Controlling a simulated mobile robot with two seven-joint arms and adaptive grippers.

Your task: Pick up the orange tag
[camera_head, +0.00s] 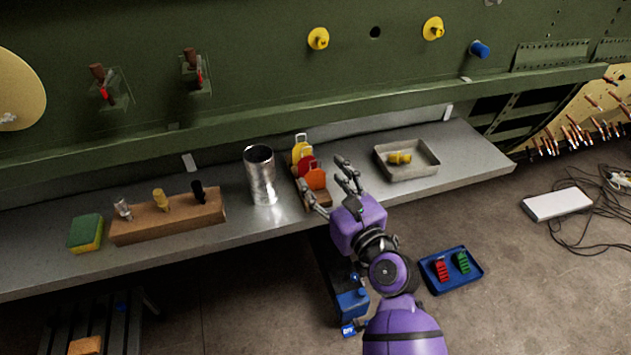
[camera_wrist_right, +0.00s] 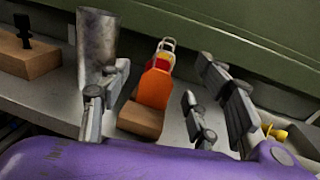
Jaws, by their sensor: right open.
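The orange tag (camera_head: 315,180) stands upright at the near end of a wooden holder on the metal shelf, in front of a red tag (camera_head: 306,164) and a yellow tag (camera_head: 299,150). In the right wrist view the orange tag (camera_wrist_right: 154,88) stands in the wooden holder (camera_wrist_right: 140,119), between the spread fingers. My right gripper (camera_head: 329,186) is open and empty, just on the near right side of the orange tag. I see no contact with the tag. My left gripper is not in view.
A metal cylinder (camera_head: 261,176) stands close left of the tags. A grey tray (camera_head: 411,173) with a yellow part lies to the right. A wooden block with several pegs (camera_head: 168,219) and a sponge (camera_head: 86,232) are farther left. The green fuselage panel (camera_head: 250,60) rises behind the shelf.

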